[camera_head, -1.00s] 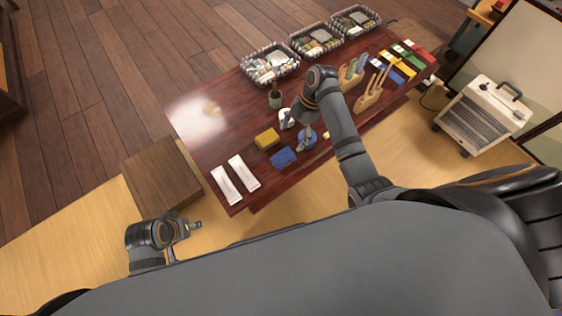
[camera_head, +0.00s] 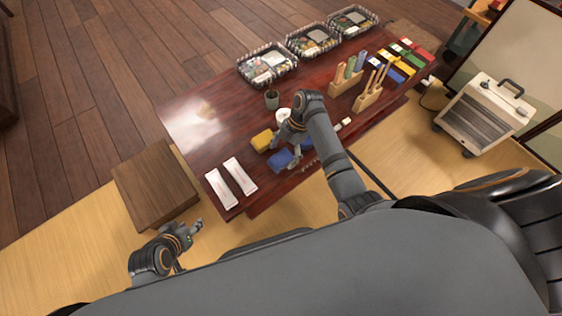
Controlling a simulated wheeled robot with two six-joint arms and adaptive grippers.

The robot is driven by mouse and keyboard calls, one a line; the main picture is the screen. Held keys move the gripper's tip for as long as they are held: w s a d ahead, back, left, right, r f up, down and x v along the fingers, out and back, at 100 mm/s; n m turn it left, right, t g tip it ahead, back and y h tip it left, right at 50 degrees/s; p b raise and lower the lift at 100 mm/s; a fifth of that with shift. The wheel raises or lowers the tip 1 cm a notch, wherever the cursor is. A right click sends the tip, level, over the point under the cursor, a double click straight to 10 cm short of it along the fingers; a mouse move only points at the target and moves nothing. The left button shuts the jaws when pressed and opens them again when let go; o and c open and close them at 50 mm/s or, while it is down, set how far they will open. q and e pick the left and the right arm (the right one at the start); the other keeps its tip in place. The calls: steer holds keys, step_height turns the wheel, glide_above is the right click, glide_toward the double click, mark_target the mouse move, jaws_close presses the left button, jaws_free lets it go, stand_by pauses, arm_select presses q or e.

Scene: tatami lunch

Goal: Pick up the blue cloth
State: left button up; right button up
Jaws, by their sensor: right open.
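A flat blue cloth (camera_head: 278,161) lies on the dark red wooden table, near its front edge. My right gripper (camera_head: 294,154) is open just above and to the right of the cloth, with its fingers close to the cloth's right edge. I cannot tell whether they touch it. The arm and fingers hide part of the blue round thing (camera_head: 308,151) beside the cloth. My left gripper (camera_head: 192,233) is away from the table at lower left, empty, with its fingers seemingly apart.
A yellow block (camera_head: 261,140) lies just behind the cloth, and a white cup (camera_head: 283,115) stands beyond. Two white packets (camera_head: 231,182) lie left. Wooden racks (camera_head: 369,96) stand right; filled baskets (camera_head: 267,66) line the back. A brown box (camera_head: 155,185) stands left of the table.

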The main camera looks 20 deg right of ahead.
steer(key=shift+a+f, duration=0.2)
steer(key=shift+f, duration=0.2)
arm_select(q)
steer(key=shift+w+r, duration=0.1)
steer(key=shift+w, duration=0.3)
arm_select(e)
steer(key=c, duration=1.1)
steer(key=shift+r, duration=0.1)
step_height(320, 180, up, 3)
steer(key=shift+f+p, duration=0.1)
steer(key=shift+p, duration=0.95)
arm_select(q)
steer(key=shift+s+a+r+g+y+p, duration=0.15)
steer(key=shift+s+a+r+g+p, duration=0.15)
steer(key=shift+s+r+g+p, duration=0.25)
steer(key=shift+s+a+r+g+y+p, duration=0.15)
steer(key=shift+s+a+r+g+p, duration=0.15)
steer(key=shift+s+r+g, duration=0.45)
arm_select(e)
steer(key=shift+w+a+r, duration=0.1)
steer(key=shift+w+r, duration=1.6)
steer(key=shift+w, duration=0.65)
steer(key=shift+w+a+r, duration=0.1)
steer(key=shift+w+r, duration=1.55)
steer(key=shift+w, duration=0.65)
steer(key=shift+w+r, duration=1.7)
steer(key=shift+w, duration=0.65)
